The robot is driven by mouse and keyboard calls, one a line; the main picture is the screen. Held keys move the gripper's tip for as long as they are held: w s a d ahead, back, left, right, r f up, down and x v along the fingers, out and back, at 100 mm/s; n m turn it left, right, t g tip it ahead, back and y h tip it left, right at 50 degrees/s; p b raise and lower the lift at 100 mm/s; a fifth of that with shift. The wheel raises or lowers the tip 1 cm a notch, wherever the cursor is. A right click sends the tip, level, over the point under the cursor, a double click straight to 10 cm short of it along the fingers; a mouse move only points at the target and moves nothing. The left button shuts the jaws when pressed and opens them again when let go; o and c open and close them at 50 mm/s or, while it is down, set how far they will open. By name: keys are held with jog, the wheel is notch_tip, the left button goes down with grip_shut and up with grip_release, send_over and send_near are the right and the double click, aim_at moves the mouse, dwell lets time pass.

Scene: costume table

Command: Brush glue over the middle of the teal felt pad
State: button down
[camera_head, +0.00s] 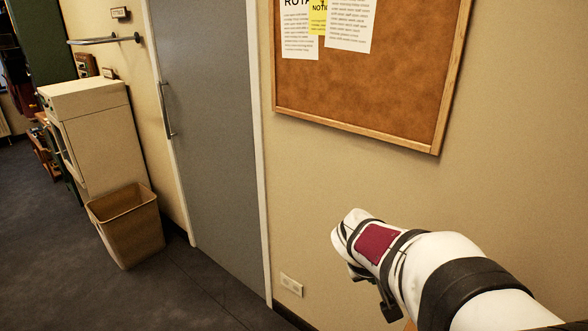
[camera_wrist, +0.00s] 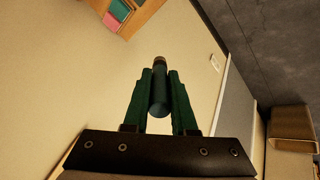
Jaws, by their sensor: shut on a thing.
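In the wrist view my gripper (camera_wrist: 160,88) has its two dark green fingers closed on a dark teal cylinder, seemingly the brush (camera_wrist: 159,95). The tip is in the air, touching nothing that I can see. A small teal flat piece (camera_wrist: 121,10), seemingly the felt pad, lies at the top edge of the wrist view, beyond and left of the brush tip. No glue can be made out. The head view shows neither the pad nor the brush clearly.
A pinkish-red flat piece (camera_wrist: 112,21) lies beside the teal one on a wooden surface (camera_wrist: 138,20). The head view shows a wall, a cork board (camera_head: 370,85), a grey door (camera_head: 210,120), a tan bin (camera_head: 130,235) and a cream cabinet (camera_head: 95,135).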

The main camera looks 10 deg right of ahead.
jog(key=d+f, duration=0.2)
jog(key=d, duration=0.8)
jog(key=d+f, duration=0.3)
jog(key=d, duration=0.7)
jog(key=f, duration=0.3)
jog(key=d+f, duration=0.1)
jog(key=shift+s+f, duration=0.1)
jog(key=shift+f, duration=0.3)
jog(key=shift+a, duration=0.15)
